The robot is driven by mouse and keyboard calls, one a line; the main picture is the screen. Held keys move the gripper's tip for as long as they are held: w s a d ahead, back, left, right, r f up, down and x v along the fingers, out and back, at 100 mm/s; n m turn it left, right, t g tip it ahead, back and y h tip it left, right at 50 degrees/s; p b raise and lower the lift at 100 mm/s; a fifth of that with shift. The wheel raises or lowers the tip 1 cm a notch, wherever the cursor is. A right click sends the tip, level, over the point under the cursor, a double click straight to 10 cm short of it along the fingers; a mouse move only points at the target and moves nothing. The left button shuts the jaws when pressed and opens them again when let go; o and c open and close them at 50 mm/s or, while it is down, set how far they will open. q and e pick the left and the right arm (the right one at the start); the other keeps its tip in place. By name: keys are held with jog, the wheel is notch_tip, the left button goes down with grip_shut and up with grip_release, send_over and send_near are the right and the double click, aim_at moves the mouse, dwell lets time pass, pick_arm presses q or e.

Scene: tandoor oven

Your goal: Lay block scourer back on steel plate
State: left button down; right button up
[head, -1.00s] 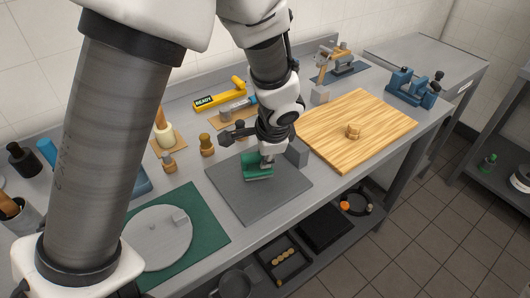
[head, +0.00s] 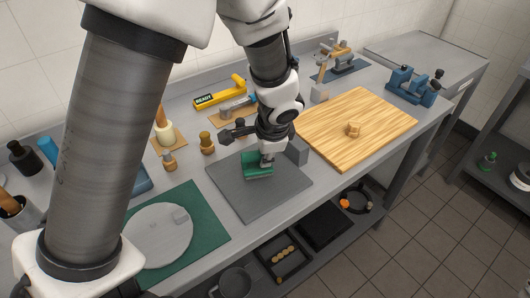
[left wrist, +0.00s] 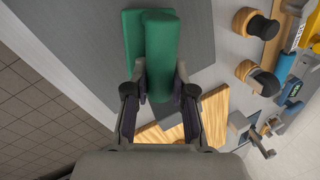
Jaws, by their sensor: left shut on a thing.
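The block scourer (head: 256,170) is a green block with a raised green grip. My left gripper (head: 267,158) points down and is shut on the raised grip. The grey steel plate (head: 250,203) lies flat on the bench under the scourer, which is over its back part. I cannot tell whether the scourer touches the plate or hangs just above it. In the left wrist view the scourer (left wrist: 160,55) sits between the fingers of the left gripper (left wrist: 160,88), with the plate (left wrist: 197,45) behind it. My right gripper is not in view.
A small grey block (head: 297,151) stands at the plate's back right edge. A wooden board (head: 360,125) lies to the right. A green mat (head: 212,228) with a round grey disc (head: 157,240) lies to the left. Wooden-handled tools (head: 207,143) stand behind. The plate's front is clear.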

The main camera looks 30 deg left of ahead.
pick_arm(q)
jog(key=shift+f+b, duration=0.45)
jog(key=shift+f, duration=0.15)
jog(key=c, duration=0.9)
grip_release()
jog(key=shift+r, duration=0.1)
jog(key=shift+o, duration=0.4)
jog(key=o, duration=0.8)
jog(key=shift+p+v, duration=4.5)
jog(key=shift+p, duration=1.1)
